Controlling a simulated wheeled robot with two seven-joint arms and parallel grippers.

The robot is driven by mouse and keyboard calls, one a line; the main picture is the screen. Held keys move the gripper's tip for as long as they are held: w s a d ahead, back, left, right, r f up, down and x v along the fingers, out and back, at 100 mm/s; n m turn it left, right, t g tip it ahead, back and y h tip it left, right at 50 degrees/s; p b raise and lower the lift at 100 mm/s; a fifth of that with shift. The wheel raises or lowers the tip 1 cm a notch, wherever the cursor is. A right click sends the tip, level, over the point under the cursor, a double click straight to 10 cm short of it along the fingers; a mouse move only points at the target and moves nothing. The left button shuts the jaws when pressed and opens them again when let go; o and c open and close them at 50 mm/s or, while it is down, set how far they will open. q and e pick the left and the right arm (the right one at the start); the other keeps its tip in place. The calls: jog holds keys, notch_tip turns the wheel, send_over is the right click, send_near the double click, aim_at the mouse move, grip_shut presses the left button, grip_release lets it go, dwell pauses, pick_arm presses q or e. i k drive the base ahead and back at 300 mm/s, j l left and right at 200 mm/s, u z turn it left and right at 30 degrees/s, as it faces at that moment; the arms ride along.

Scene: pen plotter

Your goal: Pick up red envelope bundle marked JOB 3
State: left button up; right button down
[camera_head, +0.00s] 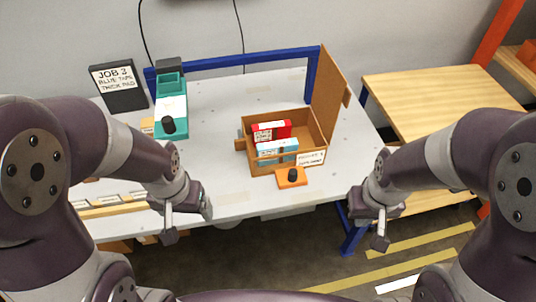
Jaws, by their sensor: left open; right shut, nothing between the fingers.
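The red envelope bundle (281,129) stands in the open brown box (312,128) on the white table. It has a white label whose text is too small to read. A light blue bundle (277,147) stands in front of it and hides its lower part. My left gripper (186,232) is open and empty at the table's front edge, left of the box. My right gripper (373,240) is shut and empty, beyond the table's front right corner and apart from the box.
A teal device (171,115) and a black sign reading JOB 3, BLUE TAPE, THICK PAD (118,83) stand at the back left. An orange block with a black knob (291,178) lies before the box. A wooden table (430,95) stands right. The white table's middle is clear.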

aim_at(272, 131)
jog(key=i+l, duration=0.2)
jog(key=l, duration=0.15)
jog(key=i+l, duration=0.25)
jog(key=l, duration=0.15)
jog(key=i+l, duration=0.2)
jog(key=l, duration=0.15)
jog(key=i+l, duration=0.2)
jog(key=l, duration=0.15)
